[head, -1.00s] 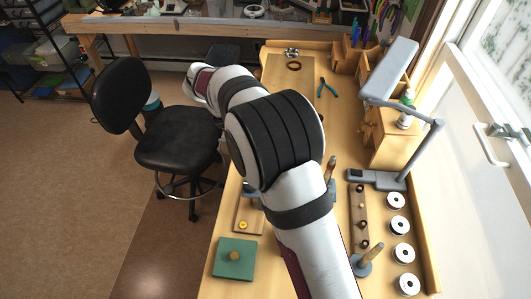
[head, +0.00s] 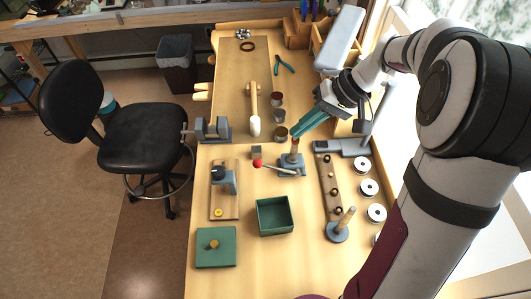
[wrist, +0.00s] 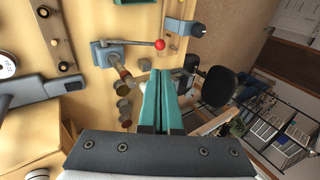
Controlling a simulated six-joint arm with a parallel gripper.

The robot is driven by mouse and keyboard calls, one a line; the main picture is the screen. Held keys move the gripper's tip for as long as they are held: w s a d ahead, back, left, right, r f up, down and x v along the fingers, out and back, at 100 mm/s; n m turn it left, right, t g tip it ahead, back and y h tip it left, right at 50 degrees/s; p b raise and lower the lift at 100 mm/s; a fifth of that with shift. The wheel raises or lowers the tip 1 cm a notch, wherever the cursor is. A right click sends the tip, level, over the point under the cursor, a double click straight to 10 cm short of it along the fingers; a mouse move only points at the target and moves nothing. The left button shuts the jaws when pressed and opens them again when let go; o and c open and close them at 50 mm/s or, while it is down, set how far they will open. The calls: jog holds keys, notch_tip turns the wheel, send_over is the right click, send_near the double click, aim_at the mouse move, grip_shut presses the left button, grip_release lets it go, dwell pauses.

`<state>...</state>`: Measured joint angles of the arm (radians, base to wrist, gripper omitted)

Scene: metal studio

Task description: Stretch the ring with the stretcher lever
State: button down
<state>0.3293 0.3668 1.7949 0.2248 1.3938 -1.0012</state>
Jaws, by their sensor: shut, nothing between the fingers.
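The stretcher (head: 291,163) stands mid-bench, a blue-grey base with an upright copper-brown post. Its lever (head: 274,167) points left and ends in a red ball (head: 257,163). In the wrist view the stretcher (wrist: 104,53) and the red ball (wrist: 160,44) lie beyond my fingertips. My gripper (head: 297,132) has teal fingers, shut and empty, just above and behind the post in the head view. The fingers (wrist: 160,75) also show in the wrist view, apart from the lever. I cannot tell whether a ring is on the post.
A wooden strip with small rings (head: 331,187) and white spools (head: 368,188) lie to the right. An open green box (head: 260,229) and a clamp-like tool (head: 224,181) are nearer the front. A mallet (head: 254,119) and small round pots (head: 278,115) stand behind. A lamp post rises at right.

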aim_at(257, 162)
jog(key=x, duration=1.3)
jog(key=shift+s+a+f, duration=0.1)
jog(key=shift+a+f, duration=0.05)
jog(key=shift+f, duration=0.05)
jog(key=shift+a+f, duration=0.15)
jog(key=shift+a, duration=0.05)
jog(key=shift+h, duration=0.8)
jog(key=x, duration=0.4)
jog(key=shift+s+a+f, duration=0.15)
jog(key=shift+a, duration=0.4)
